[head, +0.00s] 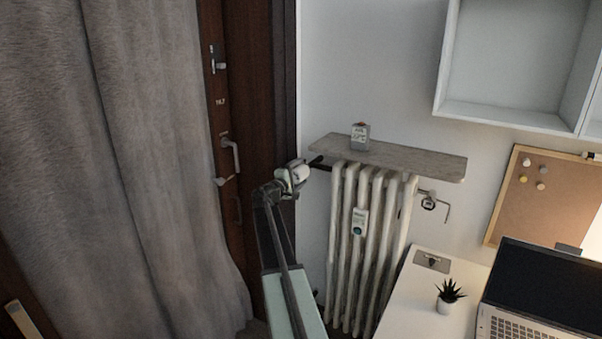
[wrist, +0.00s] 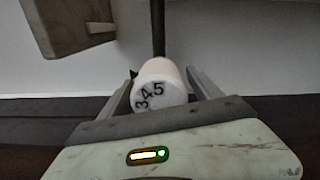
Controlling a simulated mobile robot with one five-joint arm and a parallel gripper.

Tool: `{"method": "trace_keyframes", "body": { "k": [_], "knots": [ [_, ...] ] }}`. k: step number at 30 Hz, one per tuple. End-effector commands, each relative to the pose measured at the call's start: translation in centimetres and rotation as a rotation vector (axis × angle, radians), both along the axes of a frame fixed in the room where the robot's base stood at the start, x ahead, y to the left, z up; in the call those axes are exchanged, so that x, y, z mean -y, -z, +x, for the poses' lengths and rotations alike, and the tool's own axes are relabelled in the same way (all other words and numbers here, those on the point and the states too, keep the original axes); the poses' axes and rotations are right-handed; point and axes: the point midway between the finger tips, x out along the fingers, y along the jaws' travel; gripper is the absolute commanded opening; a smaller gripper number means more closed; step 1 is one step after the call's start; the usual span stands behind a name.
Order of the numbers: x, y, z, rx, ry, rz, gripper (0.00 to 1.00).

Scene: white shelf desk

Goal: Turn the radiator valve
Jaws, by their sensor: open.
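The radiator valve (wrist: 158,86) is a white round knob marked 3, 4 and 5 in the wrist view. A dark pipe runs back from it. My gripper (wrist: 161,78) is open, with one finger on each side of the knob; I cannot tell whether either finger touches it. In the head view my gripper (head: 293,181) is at the upper left of the white radiator (head: 350,240), with the valve knob (head: 300,173) at its end and partly hidden by it.
A dark door with a handle (head: 230,155) and a grey curtain (head: 120,170) are on the left. A white desk (head: 405,300) with a laptop and plant is on the right.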

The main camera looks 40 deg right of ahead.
Motion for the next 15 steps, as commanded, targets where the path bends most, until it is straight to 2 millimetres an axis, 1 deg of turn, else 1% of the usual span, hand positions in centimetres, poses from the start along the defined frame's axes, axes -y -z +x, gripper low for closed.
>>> {"method": "trace_keyframes", "body": {
  "k": [5,10,12,15],
  "knots": [
    [-2.7,0.0,-0.7,0.000,-0.002,0.000,0.73],
    [-6.1,0.0,-1.3,0.000,-0.004,0.000,0.73],
    [-6.9,0.0,-1.5,0.000,-0.004,0.000,0.73],
    [-7.3,0.0,-1.5,0.000,-0.002,0.000,0.73]
  ]
}}
